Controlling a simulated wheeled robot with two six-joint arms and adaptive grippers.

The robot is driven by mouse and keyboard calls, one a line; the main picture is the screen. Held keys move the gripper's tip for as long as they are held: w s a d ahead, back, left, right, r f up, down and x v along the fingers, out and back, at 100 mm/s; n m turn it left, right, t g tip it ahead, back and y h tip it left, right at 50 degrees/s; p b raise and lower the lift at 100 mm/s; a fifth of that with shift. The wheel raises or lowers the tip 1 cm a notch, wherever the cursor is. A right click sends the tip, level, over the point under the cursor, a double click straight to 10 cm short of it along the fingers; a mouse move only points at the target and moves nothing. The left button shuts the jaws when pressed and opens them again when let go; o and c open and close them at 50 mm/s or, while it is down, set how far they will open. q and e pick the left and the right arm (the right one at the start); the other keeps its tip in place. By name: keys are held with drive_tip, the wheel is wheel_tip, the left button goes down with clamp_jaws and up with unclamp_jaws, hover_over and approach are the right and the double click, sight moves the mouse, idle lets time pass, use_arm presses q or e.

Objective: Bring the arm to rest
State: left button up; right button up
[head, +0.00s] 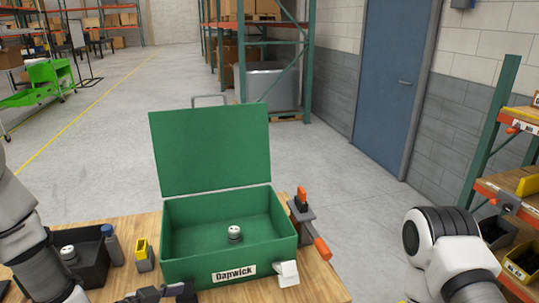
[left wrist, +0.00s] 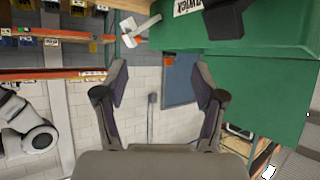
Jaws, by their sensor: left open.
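My left gripper (head: 165,293) is at the bottom of the head view, in front of the green box's lower left corner. In the left wrist view its two fingers (left wrist: 162,82) are spread apart with nothing between them. My left arm comes in from the left edge. My right arm stands at the lower right of the head view, and its gripper is out of the picture. The green box (head: 188,272), labelled Dapwick, stands on the wooden table with its lid (head: 210,150) raised. A small white and dark round part (head: 235,233) sits inside the box.
A dark tray (head: 90,272) holds a similar round part (head: 68,253). A grey-blue bottle (head: 114,247) and a yellow-topped block (head: 143,255) stand beside it. An orange-handled clamp (head: 302,215) is right of the box. Shelving (head: 500,190) stands at the far right.

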use_arm(q)
drive_tip(key=s+f+n+g+y+b, duration=0.15)
drive_tip(key=s+f+b, duration=0.35)
drive_tip(key=f, duration=0.8)
drive_tip(key=s+f+n+g+y+b, duration=0.1)
drive_tip(key=s+f+g+y+b, duration=0.15)
drive_tip(key=s+f, duration=0.7)
drive_tip(key=s+a+f+n+g+y+b, duration=0.1)
drive_tip(key=s+a+f+n+g+y, duration=0.2)
drive_tip(key=s+a+f, duration=0.3)
wheel_tip(320, 180, down, 5)
drive_tip(key=shift+s+a+n+g+b, duration=0.35)
drive_tip(key=shift+s+n+g, duration=0.2)
drive_tip(key=shift+n+g, duration=0.25)
use_arm(e)
wheel_tip(320, 180, down, 10)
drive_tip(key=shift+w, duration=0.4)
use_arm(q)
drive_tip(key=shift+w, duration=0.1)
use_arm(e)
drive_tip(key=shift+w, duration=0.1)
